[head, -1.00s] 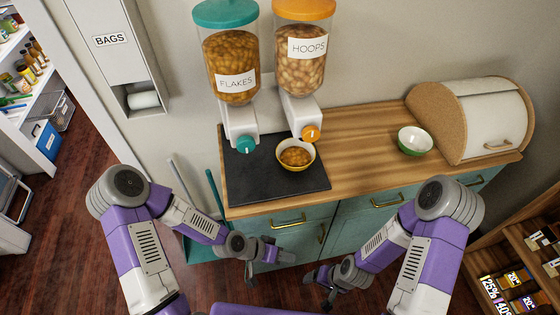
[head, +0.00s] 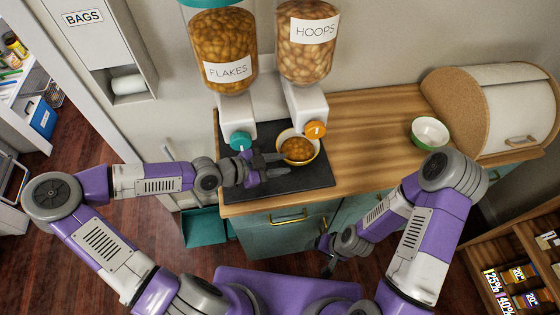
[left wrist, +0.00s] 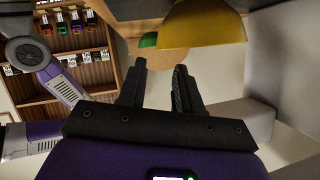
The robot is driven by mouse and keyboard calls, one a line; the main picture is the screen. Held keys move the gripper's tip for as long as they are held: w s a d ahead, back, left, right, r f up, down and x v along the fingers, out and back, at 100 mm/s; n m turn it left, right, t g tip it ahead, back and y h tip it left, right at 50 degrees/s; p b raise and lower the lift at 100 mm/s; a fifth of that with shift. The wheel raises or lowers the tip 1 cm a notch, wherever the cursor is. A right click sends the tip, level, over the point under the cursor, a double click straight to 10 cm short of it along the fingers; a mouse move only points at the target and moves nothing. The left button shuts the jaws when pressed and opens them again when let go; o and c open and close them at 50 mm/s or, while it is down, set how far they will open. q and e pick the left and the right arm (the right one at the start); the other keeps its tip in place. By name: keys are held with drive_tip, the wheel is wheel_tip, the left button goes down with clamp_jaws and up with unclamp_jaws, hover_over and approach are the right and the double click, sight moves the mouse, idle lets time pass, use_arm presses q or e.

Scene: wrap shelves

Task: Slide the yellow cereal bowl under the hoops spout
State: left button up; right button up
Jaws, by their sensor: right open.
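The yellow cereal bowl (head: 284,144), with brown cereal in it, sits upright on the black mat (head: 308,183). It is in front of the hoops dispenser's white spout (head: 307,104) with its orange knob (head: 316,130). I cannot tell how much of it is directly beneath. My left gripper (head: 286,164) is over the mat at the bowl's near left side, fingers pointing at it. In the left wrist view the fingers (left wrist: 160,82) are apart with nothing between them, and the bowl (left wrist: 203,28) shows just beyond them. My right gripper (head: 328,256) is open and empty, low in front of the counter.
The flakes dispenser (head: 222,50) with a teal knob (head: 240,141) stands left of the hoops one. A green bowl (head: 430,133) and a bread box (head: 490,105) stand on the wooden counter (head: 370,140) at right. The counter between is clear.

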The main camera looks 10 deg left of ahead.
sight(301, 162)
use_arm(q)
drive_tip(key=shift+d+f, duration=0.1)
drive_tip(key=b+x, duration=0.3)
drive_tip(key=x, duration=0.2)
drive_tip(key=shift+d, duration=0.1)
drive_tip(key=shift+b+x, duration=0.55)
drive_tip(key=shift+x, duration=0.6)
drive_tip(key=shift+c, duration=0.3)
clamp_jaws()
